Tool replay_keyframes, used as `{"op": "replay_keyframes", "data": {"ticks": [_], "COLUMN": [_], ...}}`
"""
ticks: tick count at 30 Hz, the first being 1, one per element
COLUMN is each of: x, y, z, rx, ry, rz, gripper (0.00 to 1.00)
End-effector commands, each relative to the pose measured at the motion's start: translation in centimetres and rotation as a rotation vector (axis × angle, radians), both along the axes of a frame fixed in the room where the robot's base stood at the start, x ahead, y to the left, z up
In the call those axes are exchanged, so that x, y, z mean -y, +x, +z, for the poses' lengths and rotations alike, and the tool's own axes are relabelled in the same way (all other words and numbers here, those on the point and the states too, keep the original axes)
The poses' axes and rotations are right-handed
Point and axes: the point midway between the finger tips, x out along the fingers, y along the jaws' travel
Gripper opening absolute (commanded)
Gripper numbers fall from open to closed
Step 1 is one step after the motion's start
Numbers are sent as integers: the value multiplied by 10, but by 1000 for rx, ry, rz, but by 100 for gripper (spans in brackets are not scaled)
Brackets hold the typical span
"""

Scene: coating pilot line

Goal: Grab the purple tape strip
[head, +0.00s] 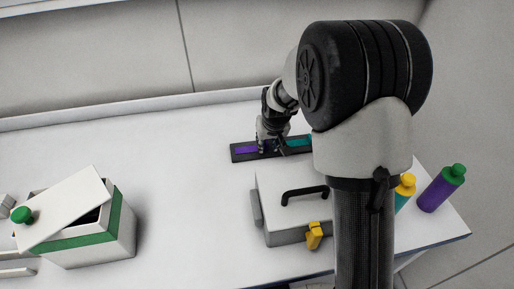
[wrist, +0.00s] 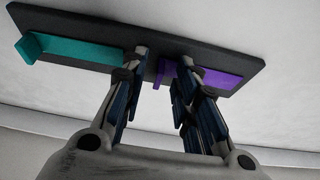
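The purple tape strip (head: 245,149) lies on a dark flat board (head: 237,157) at the back of the table. In the wrist view the purple strip (wrist: 220,79) runs behind my gripper's right finger, and its raised end tab shows between the fingers. My gripper (wrist: 158,66) is open, its fingertips apart at the board (wrist: 150,32). I see a gap on the left side of the tab; whether the right finger touches it, I cannot tell. In the head view my gripper (head: 269,146) is over the board and hides part of the strip.
A teal strip (wrist: 78,50) with its own raised tab lies on the same board. A grey case (head: 285,238) with a black handle and yellow latch stands in front. A white-green box (head: 108,248) with a tilted lid is at left. A purple bottle (head: 440,190) stands at right.

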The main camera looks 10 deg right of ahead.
Motion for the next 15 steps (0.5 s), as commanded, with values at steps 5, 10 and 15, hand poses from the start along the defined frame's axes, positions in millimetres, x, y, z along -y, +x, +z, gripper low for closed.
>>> {"op": "replay_keyframes", "data": {"ticks": [5, 10, 15], "x": [0, 0, 0], "y": [0, 0, 0], "z": [0, 0, 0], "rx": [0, 0, 0], "ry": [0, 0, 0], "rz": [0, 0, 0], "gripper": [13, 2, 0]}}
